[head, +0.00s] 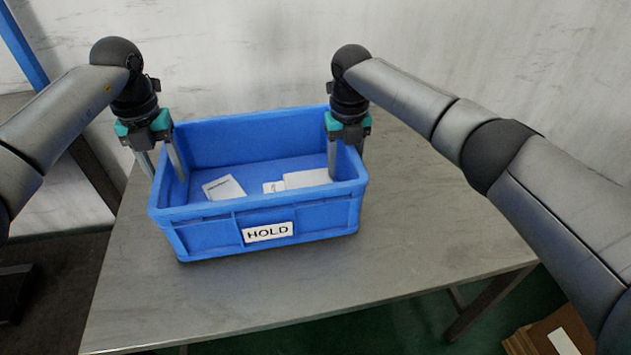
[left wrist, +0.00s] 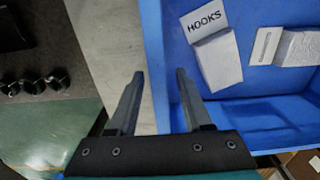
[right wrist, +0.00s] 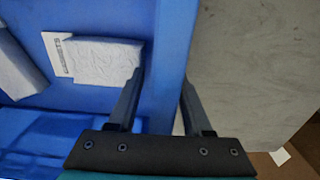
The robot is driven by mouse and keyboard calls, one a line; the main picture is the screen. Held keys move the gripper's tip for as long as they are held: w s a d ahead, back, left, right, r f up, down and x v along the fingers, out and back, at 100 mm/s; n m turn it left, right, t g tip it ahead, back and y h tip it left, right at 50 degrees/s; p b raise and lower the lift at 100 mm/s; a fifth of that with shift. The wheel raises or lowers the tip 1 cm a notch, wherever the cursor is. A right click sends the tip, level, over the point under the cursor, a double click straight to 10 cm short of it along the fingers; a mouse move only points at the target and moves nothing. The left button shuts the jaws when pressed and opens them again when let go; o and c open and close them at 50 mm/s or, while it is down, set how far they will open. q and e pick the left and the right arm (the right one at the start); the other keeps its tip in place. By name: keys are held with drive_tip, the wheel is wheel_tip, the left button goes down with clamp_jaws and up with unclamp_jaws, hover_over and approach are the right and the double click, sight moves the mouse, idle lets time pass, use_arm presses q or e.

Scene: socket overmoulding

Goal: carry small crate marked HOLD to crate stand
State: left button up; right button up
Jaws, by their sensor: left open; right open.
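The small blue crate marked HOLD (head: 210,238) sits upright on a grey table, its label facing me. Several white packets lie inside it; one reads HOOKS in the left wrist view (left wrist: 215,50). My left gripper (head: 163,172) is open at the crate's left end, one finger inside and one outside the end wall (left wrist: 154,60). My right gripper (head: 346,168) is open at the right end, its fingers likewise on either side of that wall (right wrist: 170,60). Neither gripper is closed on the wall. I cannot make out a crate stand in these views.
The grey tabletop (head: 430,240) is clear in front of and to the right of the crate. A pale wall (head: 240,50) stands behind. A cardboard box (head: 535,342) is low at the bottom right, below the table. A blue post (head: 22,45) is at the top left.

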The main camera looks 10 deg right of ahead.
use_arm(q)
wheel_tip(320, 180, up, 10)
drive_tip(key=shift+r, duration=0.4)
use_arm(e)
drive_tip(key=shift+r, duration=0.15)
wheel_tip(320, 180, up, 12)
drive_tip(key=shift+f, duration=0.1)
idle(0.4)
